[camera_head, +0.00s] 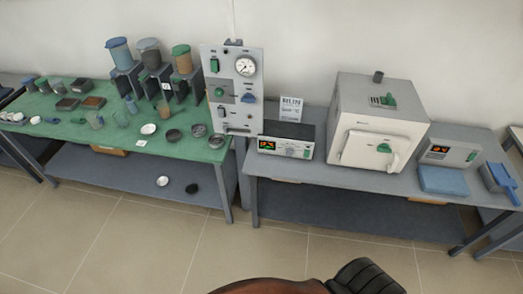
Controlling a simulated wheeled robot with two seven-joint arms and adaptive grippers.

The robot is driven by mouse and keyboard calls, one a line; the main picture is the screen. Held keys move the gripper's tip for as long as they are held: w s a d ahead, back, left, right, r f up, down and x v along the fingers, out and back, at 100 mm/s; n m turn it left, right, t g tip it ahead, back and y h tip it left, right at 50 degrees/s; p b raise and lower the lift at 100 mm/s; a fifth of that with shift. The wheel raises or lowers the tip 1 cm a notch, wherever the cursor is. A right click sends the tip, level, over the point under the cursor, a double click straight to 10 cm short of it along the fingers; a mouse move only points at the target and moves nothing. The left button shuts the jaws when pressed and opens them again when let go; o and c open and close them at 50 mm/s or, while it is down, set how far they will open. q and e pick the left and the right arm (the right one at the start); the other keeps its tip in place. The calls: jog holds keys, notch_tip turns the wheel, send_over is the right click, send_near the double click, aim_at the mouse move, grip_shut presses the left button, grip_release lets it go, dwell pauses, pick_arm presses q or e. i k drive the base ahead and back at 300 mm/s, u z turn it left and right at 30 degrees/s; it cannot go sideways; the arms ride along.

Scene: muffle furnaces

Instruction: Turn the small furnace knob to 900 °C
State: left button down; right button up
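An upright panel (233,88) carries a round gauge, green parts and a blue knob (248,98). I cannot tell which of these is the small furnace knob, and no temperature marks are legible. Neither gripper shows in this view.
A green-topped table (107,131) at left holds jars, dishes and dark blocks. A blue block (443,180) and a blue scoop-like object (499,180) are at the right. A small sign (291,108) stands behind the control unit.

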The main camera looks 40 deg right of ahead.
aim_at(289, 152)
jog(key=u, duration=0.2)
jog(key=i, duration=0.7)
jog(key=z, duration=0.7)
jog(key=i, duration=0.55)
jog(key=z, duration=0.6)
